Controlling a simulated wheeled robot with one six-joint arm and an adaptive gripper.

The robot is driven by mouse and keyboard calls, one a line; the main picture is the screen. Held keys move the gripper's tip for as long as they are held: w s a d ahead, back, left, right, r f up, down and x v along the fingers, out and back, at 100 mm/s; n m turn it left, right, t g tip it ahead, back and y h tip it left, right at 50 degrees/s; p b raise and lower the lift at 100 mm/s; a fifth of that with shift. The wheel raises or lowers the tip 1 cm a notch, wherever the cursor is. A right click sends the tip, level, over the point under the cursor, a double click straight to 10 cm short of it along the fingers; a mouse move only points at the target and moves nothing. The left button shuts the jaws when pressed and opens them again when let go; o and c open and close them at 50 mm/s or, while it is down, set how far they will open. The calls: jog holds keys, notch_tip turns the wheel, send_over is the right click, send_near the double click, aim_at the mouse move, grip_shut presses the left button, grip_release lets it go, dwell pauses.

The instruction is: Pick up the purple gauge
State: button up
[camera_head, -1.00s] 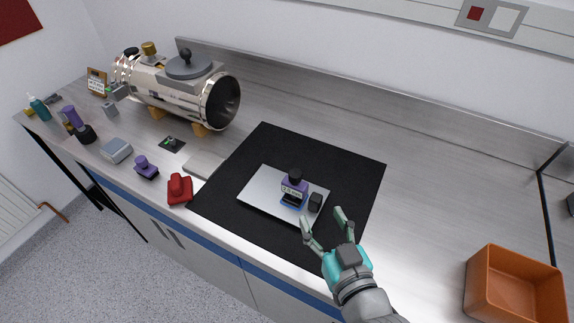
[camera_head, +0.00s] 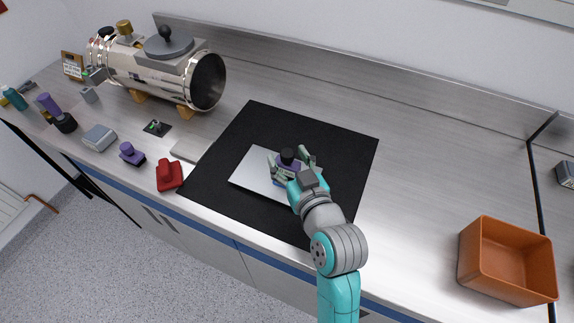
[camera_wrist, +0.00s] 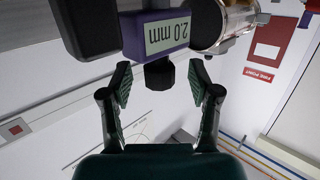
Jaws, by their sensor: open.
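The purple gauge (camera_head: 287,168) stands on a silver plate (camera_head: 247,178) on a black mat, between the fingers of my gripper (camera_head: 291,161) in the head view. In the wrist view the gauge (camera_wrist: 165,31) appears upside down, with a "2.0 mm" label and a black knob. The knob lies between the open fingertips of my gripper (camera_wrist: 160,83), with gaps visible on both sides. A black block (camera_wrist: 84,25) is beside the gauge in the wrist view. My arm hides part of the plate in the head view.
Another purple object (camera_head: 131,154) and a red one (camera_head: 169,176) stand left of the black mat (camera_head: 350,145). A steel burner chamber (camera_head: 150,68) is at the back left. An orange bin (camera_head: 507,262) is at the right. The counter between mat and bin is clear.

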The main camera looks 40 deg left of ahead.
jog(key=shift+w+a+f, duration=0.15)
jog(key=shift+w+a, duration=0.25)
jog(key=shift+a, duration=0.15)
grip_shut()
